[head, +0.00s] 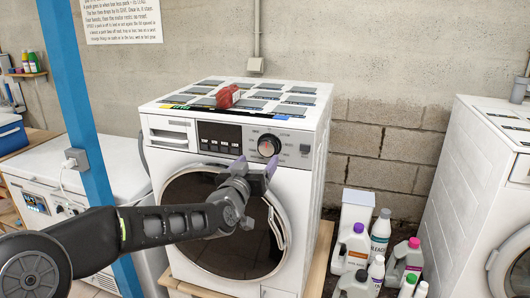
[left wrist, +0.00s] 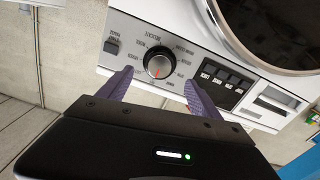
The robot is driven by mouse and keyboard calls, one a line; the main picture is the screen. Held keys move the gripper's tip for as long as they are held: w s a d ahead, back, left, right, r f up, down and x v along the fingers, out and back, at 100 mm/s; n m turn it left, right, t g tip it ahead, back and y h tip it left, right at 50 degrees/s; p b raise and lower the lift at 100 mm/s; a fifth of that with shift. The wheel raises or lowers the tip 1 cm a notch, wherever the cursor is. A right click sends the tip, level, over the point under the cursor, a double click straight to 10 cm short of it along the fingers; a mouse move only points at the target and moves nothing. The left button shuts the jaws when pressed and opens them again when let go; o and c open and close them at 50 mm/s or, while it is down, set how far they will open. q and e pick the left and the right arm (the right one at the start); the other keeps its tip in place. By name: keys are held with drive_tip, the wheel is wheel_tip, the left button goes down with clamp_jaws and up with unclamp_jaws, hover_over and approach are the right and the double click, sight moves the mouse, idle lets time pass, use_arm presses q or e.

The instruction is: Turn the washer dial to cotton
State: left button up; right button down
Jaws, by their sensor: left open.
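My left gripper (head: 256,166) is open just below and in front of the dial in the head view. In the left wrist view its two purple fingers (left wrist: 160,80) are spread to either side of the dial, apart from it. My right gripper is not in view.
A red object (head: 228,96) lies on the washer top. Several detergent bottles (head: 355,245) stand on the floor to the right, near a second white machine (head: 465,160). A blue post (head: 77,100) stands at left. The washer's round door (head: 225,225) is below the dial.

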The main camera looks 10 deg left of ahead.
sight(266, 150)
use_arm(q)
drive_tip(key=w+p, duration=0.2)
drive_tip(key=w, duration=0.4)
drive_tip(key=shift+d, duration=0.2)
drive_tip(key=shift+w, duration=0.45)
drive_tip(key=shift+c, duration=0.2)
drive_tip(key=c, duration=1.3)
